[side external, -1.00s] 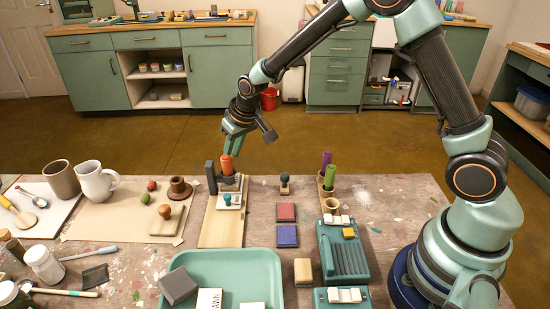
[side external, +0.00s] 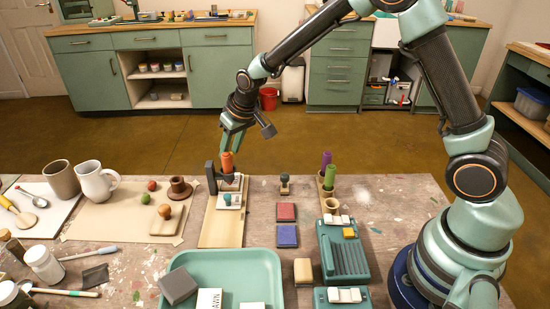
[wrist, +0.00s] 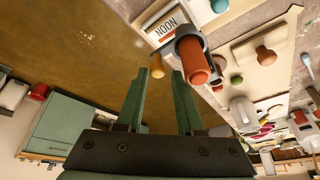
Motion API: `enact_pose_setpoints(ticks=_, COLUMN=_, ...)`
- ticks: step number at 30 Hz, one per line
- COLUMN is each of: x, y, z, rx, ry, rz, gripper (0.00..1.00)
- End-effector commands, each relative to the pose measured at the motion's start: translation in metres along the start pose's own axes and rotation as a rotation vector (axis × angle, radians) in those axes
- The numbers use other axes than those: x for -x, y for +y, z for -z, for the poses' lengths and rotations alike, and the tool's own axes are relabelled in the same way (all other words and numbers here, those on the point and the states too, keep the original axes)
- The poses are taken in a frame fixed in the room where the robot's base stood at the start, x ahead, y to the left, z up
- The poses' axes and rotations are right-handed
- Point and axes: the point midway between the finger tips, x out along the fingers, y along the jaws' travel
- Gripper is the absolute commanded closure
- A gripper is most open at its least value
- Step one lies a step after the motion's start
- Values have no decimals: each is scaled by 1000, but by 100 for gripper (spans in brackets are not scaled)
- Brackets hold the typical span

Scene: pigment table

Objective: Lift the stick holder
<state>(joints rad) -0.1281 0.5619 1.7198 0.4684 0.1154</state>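A dark grey holder with an upright orange stick (side external: 227,163) stands on a light wooden board (side external: 222,229), beside a taller dark upright piece (side external: 211,178). In the wrist view the orange stick (wrist: 193,62) sits in the grey holder, close beyond the right finger. My gripper (side external: 231,148) is just above and behind the stick. In the wrist view my gripper (wrist: 157,78) is open, with nothing clearly held between its fingers. A second holder, a wooden stand with a purple stick (side external: 326,162) and a green stick (side external: 329,177), stands farther right. The frames do not say which is meant.
A white block with a teal knob (side external: 229,199) sits right in front of the holder. A teal tray (side external: 262,257) lies nearer the camera. A wooden-knobbed block (side external: 166,220) and mugs (side external: 95,182) stand left. Red and blue pads (side external: 287,236) lie right.

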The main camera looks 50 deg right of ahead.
Motion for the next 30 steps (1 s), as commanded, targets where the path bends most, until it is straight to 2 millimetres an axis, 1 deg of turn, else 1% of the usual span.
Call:
enact_pose_setpoints(ticks=5, x=2, y=1, z=0, rx=-2, ry=0, rz=-1, gripper=64)
enact_pose_setpoints(ticks=8, x=10, y=1, z=0, rx=-2, ry=1, rz=-1, gripper=64)
enact_pose_setpoints(ticks=11, x=24, y=1, z=1, rx=-2, ry=3, rz=-1, gripper=64)
enact_pose_setpoints(ticks=21, x=88, y=0, z=1, rx=-1, ry=4, rz=0, gripper=64)
enact_pose_setpoints(ticks=27, x=113, y=0, z=0, rx=0, ry=2, rz=0, gripper=64)
enact_pose_setpoints(ticks=30, x=119, y=0, z=0, rx=0, ry=2, rz=0, gripper=64)
